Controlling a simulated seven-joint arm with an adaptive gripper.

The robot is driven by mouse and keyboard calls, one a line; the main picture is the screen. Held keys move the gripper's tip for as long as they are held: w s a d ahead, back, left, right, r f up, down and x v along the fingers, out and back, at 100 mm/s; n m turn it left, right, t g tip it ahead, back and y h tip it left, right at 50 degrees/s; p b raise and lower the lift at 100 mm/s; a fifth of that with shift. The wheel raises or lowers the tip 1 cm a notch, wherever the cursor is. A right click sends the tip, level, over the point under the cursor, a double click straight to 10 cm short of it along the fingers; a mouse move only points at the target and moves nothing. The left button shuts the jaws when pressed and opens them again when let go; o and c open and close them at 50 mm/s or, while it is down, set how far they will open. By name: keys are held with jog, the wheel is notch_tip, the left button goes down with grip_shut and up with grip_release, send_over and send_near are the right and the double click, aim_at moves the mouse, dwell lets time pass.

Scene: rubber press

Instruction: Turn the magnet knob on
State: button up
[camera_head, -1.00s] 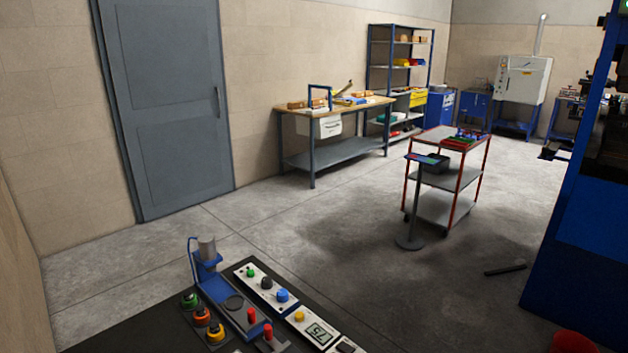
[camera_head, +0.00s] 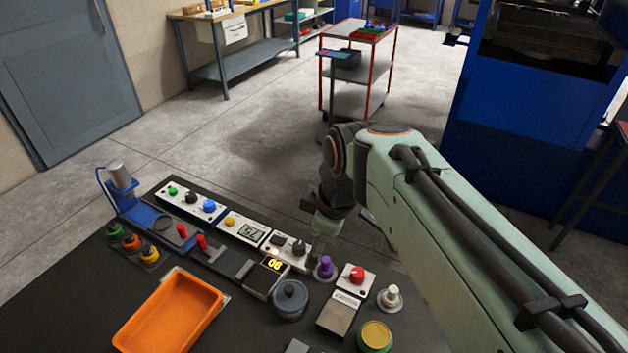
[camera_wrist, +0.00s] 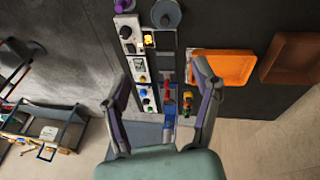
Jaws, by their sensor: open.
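Several knobs sit on panels along the far edge of the black bench. A black knob (camera_head: 299,248) stands on a white panel beside the yellow-digit display, and it also shows in the wrist view (camera_wrist: 126,32). Another black knob (camera_head: 191,197) is between a green and a blue knob on the far left panel. A red knob (camera_head: 357,272) is on a box at the right. I cannot read which one is the magnet knob. My gripper (camera_wrist: 162,76) is open and empty above the bench, beyond the right-hand panels in the head view (camera_head: 325,225). Its fingers touch nothing that I can see.
An orange tray (camera_head: 170,312) lies at the bench's front left. A grey round pot (camera_head: 290,298) and a purple knob (camera_head: 325,267) are near the panels. A blue stand with a metal cylinder (camera_head: 121,178) is at the far left. A red trolley (camera_head: 357,75) stands beyond on the floor.

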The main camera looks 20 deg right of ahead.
jog(key=w+d+f+n, duration=0.1)
jog(key=w+d+f, duration=0.35)
jog(key=w, duration=0.35)
jog(key=m+g, duration=0.1)
jog(key=g, duration=0.3)
send_over(358, 272)
jog(key=f, duration=1.7)
jog(key=shift+w+f, duration=0.2)
jog(key=shift+f, duration=0.15)
notch_tip(358, 272, down, 5)
jog(key=shift+s+r, duration=0.1)
jog(key=shift+s, duration=0.05)
jog(key=shift+f, duration=0.7)
grip_shut()
